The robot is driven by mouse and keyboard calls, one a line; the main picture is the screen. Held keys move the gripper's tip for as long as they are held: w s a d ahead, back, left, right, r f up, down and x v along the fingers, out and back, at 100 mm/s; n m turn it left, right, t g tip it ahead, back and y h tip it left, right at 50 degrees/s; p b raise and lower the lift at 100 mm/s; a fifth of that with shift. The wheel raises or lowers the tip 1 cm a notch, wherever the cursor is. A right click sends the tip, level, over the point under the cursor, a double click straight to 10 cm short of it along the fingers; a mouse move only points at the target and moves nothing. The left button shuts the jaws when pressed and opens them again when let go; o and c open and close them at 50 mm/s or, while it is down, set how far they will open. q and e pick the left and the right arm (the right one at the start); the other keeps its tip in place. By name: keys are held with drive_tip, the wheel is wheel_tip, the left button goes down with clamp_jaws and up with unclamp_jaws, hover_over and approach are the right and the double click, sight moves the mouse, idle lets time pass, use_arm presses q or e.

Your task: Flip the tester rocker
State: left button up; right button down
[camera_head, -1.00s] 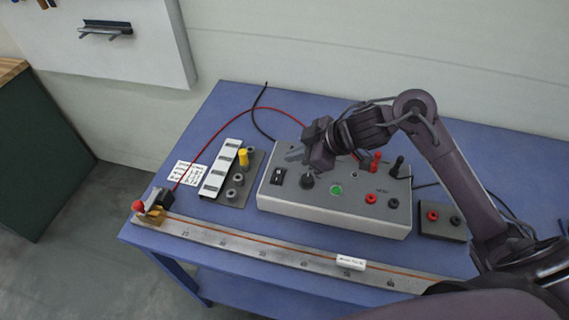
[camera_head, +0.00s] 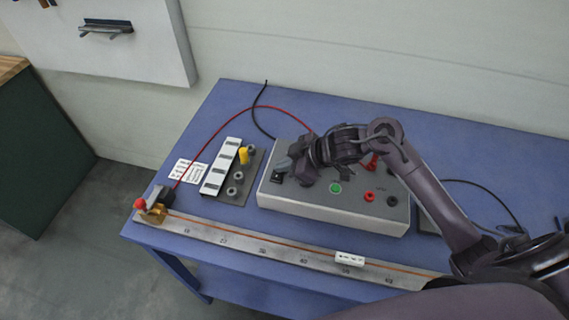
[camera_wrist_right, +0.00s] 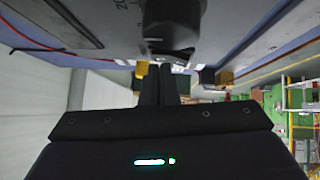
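The tester (camera_head: 335,211) is a grey sloped box on the blue table, with a green round button (camera_head: 335,188) and red sockets on top. Its black rocker (camera_head: 277,178) sits at the left end of the panel, partly hidden by my right gripper. My right gripper (camera_head: 284,166) is just above the rocker, pointing left; I cannot tell whether it touches. In the right wrist view its two fingers (camera_wrist_right: 164,87) lie together, with nothing seen between them. A dark round knob (camera_wrist_right: 172,24) shows close beyond them in that view. My left gripper is not in view.
Left of the tester stands a terminal plate with a yellow cap (camera_head: 243,155) and grey posts. A long ruler bar (camera_head: 270,246) with a white label runs along the table's front, with a red-knobbed clamp (camera_head: 141,204) at its left end. Red and black wires lie behind.

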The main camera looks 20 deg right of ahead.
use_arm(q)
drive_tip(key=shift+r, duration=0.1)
use_arm(e)
drive_tip(key=shift+s+f, duration=0.15)
drive_tip(key=shift+s, duration=0.1)
drive_tip(key=shift+s+a+p, duration=0.35)
drive_tip(key=shift+s+p, duration=0.1)
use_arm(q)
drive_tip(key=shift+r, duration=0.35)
use_arm(e)
drive_tip(key=shift+s+a, duration=0.1)
drive_tip(key=shift+r+p, duration=0.45)
drive_tip(key=shift+r, duration=0.05)
wheel_tip(320, 180, up, 4)
drive_tip(key=p, duration=0.4)
drive_tip(key=shift+f, duration=0.15)
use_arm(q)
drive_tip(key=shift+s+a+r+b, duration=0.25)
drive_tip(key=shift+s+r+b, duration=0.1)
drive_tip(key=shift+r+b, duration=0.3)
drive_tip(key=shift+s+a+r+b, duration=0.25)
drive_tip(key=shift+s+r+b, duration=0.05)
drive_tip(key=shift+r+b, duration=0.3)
use_arm(e)
drive_tip(key=v, duration=0.9)
drive_tip(key=shift+s, duration=0.45)
